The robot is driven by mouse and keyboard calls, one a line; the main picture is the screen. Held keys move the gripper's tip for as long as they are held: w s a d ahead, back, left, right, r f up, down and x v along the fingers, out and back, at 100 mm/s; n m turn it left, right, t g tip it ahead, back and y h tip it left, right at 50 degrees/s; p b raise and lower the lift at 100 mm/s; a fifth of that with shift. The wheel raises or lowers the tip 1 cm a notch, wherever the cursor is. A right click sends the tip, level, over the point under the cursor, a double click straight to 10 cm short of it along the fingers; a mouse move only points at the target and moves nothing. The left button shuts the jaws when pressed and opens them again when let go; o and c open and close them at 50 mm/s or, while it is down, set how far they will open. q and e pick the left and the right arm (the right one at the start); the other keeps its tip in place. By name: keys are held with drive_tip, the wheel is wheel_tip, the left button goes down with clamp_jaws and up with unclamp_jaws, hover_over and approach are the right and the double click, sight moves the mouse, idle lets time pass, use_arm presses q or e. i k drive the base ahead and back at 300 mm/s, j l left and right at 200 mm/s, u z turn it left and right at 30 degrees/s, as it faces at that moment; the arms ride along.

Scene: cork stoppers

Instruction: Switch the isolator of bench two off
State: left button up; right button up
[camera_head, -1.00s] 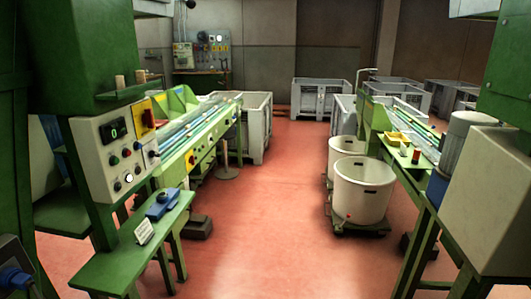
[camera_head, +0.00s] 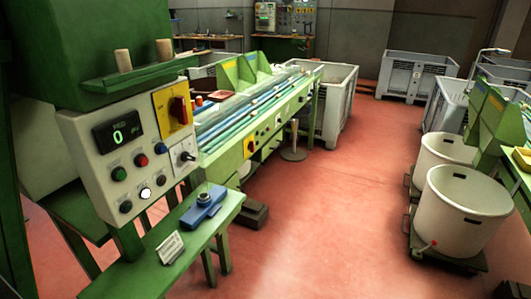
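A cream control panel (camera_head: 95,152) hangs on the green machine at the left. At its upper right is a yellow plate with a red rotary isolator handle (camera_head: 180,110), which looks roughly upright. The panel's display (camera_head: 118,135) shows a green 0. Below it are several buttons and a selector knob (camera_head: 184,155). A smaller yellow plate with a dark switch (camera_head: 250,147) is on the side of the green conveyor bench (camera_head: 285,118). I cannot read which bench is number two. Neither of my grippers shows.
A green shelf (camera_head: 130,270) below the panel carries a blue device (camera_head: 203,207) and a small white sign (camera_head: 170,246). Two corks (camera_head: 123,61) stand on a ledge above. White tubs (camera_head: 462,205) stand at the right. The red floor (camera_head: 320,225) between is clear.

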sight(251, 145)
drive_tip(key=i+l+u, duration=0.15)
drive_tip(key=i+l, duration=0.5)
drive_tip(key=i, duration=0.15)
drive_tip(key=i+l, duration=0.5)
drive_tip(key=i, duration=0.15)
drive_tip(key=u, duration=1.25)
drive_tip(key=i+j, duration=0.1)
drive_tip(key=i, duration=0.4)
